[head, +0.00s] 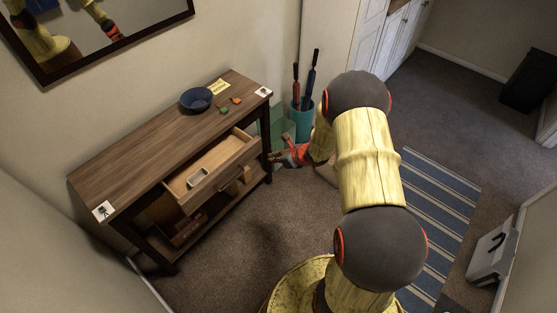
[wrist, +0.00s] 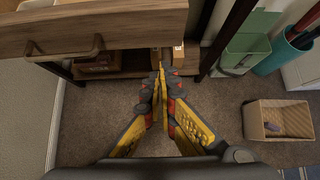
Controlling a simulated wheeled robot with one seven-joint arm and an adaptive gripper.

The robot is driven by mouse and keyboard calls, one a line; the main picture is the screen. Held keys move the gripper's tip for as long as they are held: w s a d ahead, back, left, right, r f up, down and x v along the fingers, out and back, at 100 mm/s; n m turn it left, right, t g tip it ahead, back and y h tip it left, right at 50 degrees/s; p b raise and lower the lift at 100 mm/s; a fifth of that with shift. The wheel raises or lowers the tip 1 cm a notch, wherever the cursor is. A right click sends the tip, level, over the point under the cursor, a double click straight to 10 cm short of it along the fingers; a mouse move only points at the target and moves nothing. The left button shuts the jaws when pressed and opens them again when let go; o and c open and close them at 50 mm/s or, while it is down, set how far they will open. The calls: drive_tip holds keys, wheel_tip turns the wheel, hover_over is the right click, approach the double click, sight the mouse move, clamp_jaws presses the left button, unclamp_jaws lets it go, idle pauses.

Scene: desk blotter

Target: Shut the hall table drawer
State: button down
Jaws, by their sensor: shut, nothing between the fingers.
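The hall table (head: 152,137) stands against the wall, dark wood on top. Its drawer (head: 210,170) is pulled open and holds a small pale phone-like object (head: 197,177). In the wrist view the drawer front (wrist: 100,27) with its handle (wrist: 65,52) crosses the top left. My gripper (head: 272,160) is just off the right end of the drawer front in the head view. In the wrist view my gripper (wrist: 161,72) is shut and empty, its tips near the lower edge of the drawer front; whether they touch it is unclear.
A blue bowl (head: 196,98) sits on the tabletop. A teal umbrella stand (head: 302,118) and a green bin (wrist: 244,55) stand right of the table. A box (wrist: 280,120) is on the floor. A striped rug (head: 445,205) lies to the right.

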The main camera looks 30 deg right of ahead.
sight(236, 142)
drive_tip(key=shift+w+a+f+b, duration=0.25)
drive_tip(key=shift+w+a+f, duration=0.15)
drive_tip(key=shift+w, duration=0.65)
drive_tip(key=shift+w+a+f+b, duration=0.3)
drive_tip(key=shift+w+f, duration=0.15)
drive_tip(key=shift+w, duration=0.6)
drive_tip(key=shift+w+a+f+b, duration=0.25)
drive_tip(key=shift+w+a+f, duration=0.15)
drive_tip(key=shift+w, duration=0.65)
drive_tip(key=shift+w, duration=0.1)
drive_tip(key=w+a, duration=0.1)
drive_tip(key=w, duration=0.4)
drive_tip(key=w+a, duration=0.2)
drive_tip(key=w, duration=0.3)
drive_tip(key=w+a, duration=0.2)
drive_tip(key=w, duration=0.3)
drive_tip(key=shift+w, duration=0.3)
